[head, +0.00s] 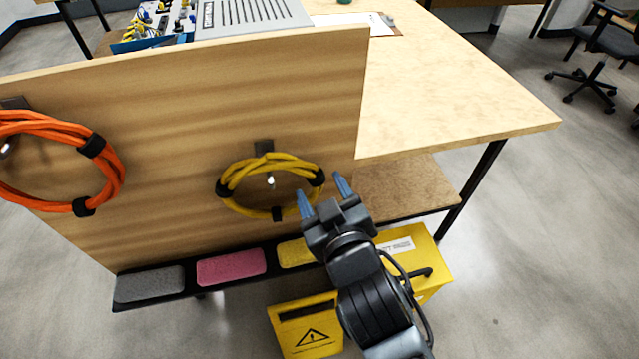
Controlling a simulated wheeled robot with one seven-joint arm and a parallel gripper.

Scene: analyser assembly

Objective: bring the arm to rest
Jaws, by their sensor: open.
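My gripper (322,193) is in the lower middle of the head view, on the end of my dark arm that comes up from the bottom edge. Its two blue fingers are spread apart with nothing between them. The fingertips appear close to the right side of a yellow cable coil (238,208), which hangs from a hook on the wooden panel (180,130). I cannot tell whether the fingers touch the coil. My arm hides part of the yellow boxes below.
An orange cable coil (112,170) hangs at left. A black tray (190,292) with grey, pink and yellow blocks runs under the panel. Yellow boxes (300,343) stand below. The table (450,90) carries a grey device (250,18). Floor at right is clear up to an office chair (600,60).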

